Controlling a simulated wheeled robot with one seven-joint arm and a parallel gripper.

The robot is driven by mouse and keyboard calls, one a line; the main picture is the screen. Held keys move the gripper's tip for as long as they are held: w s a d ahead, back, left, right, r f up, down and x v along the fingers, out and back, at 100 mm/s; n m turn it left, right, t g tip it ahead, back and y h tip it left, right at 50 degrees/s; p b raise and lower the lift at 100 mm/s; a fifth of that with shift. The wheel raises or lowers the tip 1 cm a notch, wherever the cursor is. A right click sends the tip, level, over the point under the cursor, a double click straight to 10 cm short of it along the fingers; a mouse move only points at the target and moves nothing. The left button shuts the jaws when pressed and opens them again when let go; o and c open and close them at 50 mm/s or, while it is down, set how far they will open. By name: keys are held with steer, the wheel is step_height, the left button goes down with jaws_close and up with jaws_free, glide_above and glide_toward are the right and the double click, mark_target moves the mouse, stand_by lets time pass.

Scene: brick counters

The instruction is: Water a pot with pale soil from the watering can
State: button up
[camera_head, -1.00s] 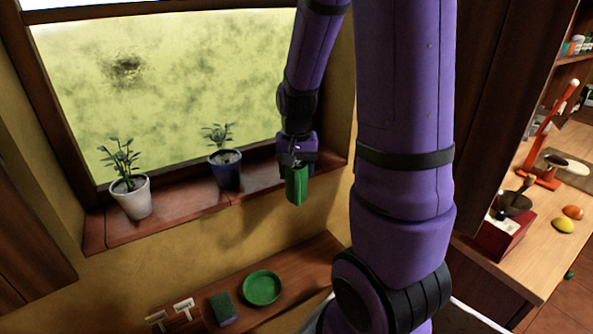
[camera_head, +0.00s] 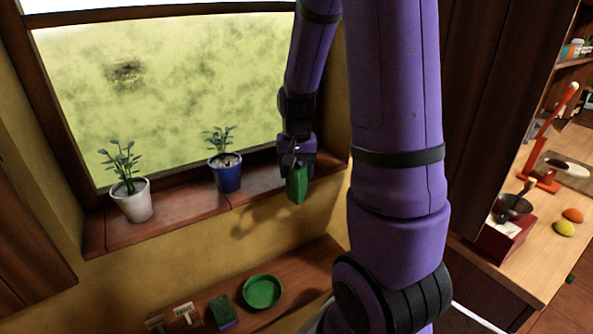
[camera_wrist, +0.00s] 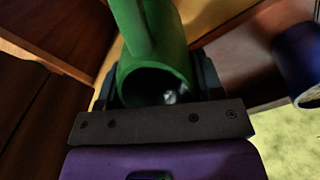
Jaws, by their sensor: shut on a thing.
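My gripper (camera_head: 297,160) is shut on the green watering can (camera_head: 297,186), which hangs in front of the sill near its right end. In the wrist view the can (camera_wrist: 126,28) fills the space between the fingers, and its round opening faces the camera. A blue pot (camera_head: 228,177) with a small plant stands on the sill to the left of the can, with a gap between them. Its soil looks pale in part. A white pot (camera_head: 134,203) with a taller plant stands farther left; its soil is hard to make out.
The brick sill (camera_head: 185,205) runs under the window, with free room between the pots. A lower wooden shelf (camera_head: 305,271) bears a green saucer (camera_head: 262,291), a green sponge (camera_head: 223,311) and small white labels (camera_head: 183,311).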

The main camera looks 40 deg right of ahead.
steer(key=shift+w+d, duration=0.2)
steer(key=shift+s+a+r+g+y, duration=0.1)
steer(key=shift+r+g+y, duration=0.25)
steer(key=shift+r, duration=0.3)
steer(key=shift+s+a+r+g+y, duration=0.1)
steer(key=shift+r+g+y, duration=0.25)
steer(key=shift+r, duration=0.3)
steer(key=shift+r+g+y, duration=0.8)
steer(key=shift+r, duration=0.7)
steer(key=shift+w+d+r+g+y, duration=0.15)
steer(key=shift+r+g+y, duration=0.4)
steer(key=shift+r, duration=0.55)
steer(key=shift+w+d+r+g+y, duration=0.15)
steer(key=shift+r+g+y, duration=0.35)
steer(key=shift+r, duration=0.55)
steer(key=shift+r, duration=0.15)
steer(key=shift+s+a+f+t+h, duration=0.2)
steer(key=shift+f+t+h, duration=0.2)
steer(key=shift+f, duration=0.35)
steer(key=shift+s+a+f+t+h, duration=0.15)
steer(key=shift+f+t+h, duration=0.15)
steer(key=shift+f, duration=0.45)
steer(key=shift+f+t+h, duration=0.6)
steer(key=shift+f, duration=0.55)
steer(key=shift+f+t+h, duration=0.55)
steer(key=shift+f, duration=0.55)
